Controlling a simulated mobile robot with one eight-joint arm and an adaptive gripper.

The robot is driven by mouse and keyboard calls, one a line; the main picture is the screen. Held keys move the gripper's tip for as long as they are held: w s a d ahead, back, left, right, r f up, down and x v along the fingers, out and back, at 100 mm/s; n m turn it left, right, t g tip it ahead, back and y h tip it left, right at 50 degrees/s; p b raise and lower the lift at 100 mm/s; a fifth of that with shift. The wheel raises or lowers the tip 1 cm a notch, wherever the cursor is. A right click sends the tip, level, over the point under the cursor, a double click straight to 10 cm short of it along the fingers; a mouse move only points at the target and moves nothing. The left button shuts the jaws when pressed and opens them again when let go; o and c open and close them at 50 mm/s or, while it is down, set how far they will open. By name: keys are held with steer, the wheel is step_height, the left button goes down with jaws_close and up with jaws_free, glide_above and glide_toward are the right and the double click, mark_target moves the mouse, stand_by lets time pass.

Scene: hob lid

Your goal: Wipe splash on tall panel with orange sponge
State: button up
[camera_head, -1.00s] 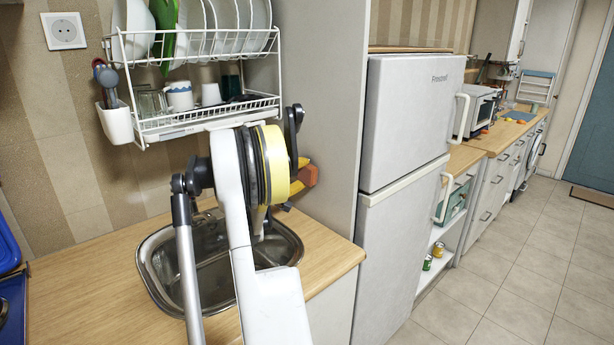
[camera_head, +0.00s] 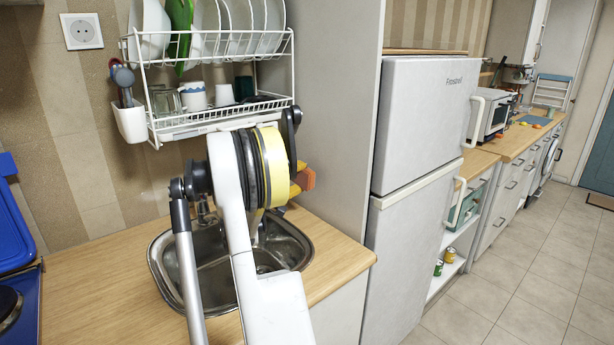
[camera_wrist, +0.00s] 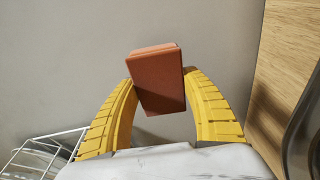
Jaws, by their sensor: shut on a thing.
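The orange sponge (camera_wrist: 157,80) is a reddish-orange block, tilted slightly, held between the yellow fingers of my gripper (camera_wrist: 158,77) in the wrist view. In the head view the sponge (camera_head: 307,179) shows at the right of my wrist, in front of the tall panel (camera_head: 333,120); most of my gripper is hidden behind my arm. The tall panel is plain grey and stands between the sink and the fridge. It also fills the background of the wrist view (camera_wrist: 70,55). I cannot tell whether the sponge touches it. No splash is discernible on its visible part.
A wire dish rack (camera_head: 215,40) with plates and cups hangs left of the panel, above the sink (camera_head: 290,250). The wooden counter (camera_head: 95,290) runs below. A blue lid (camera_head: 15,225) and hob (camera_head: 12,305) are at the left edge. The fridge (camera_head: 425,130) stands beyond the panel.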

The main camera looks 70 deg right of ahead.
steer(key=shift+w+a, duration=0.4)
steer(key=shift+a, duration=0.2)
steer(key=shift+a, duration=0.1)
steer(key=v, duration=0.2)
steer(key=shift+w+a, duration=0.25)
steer(key=shift+w, duration=0.15)
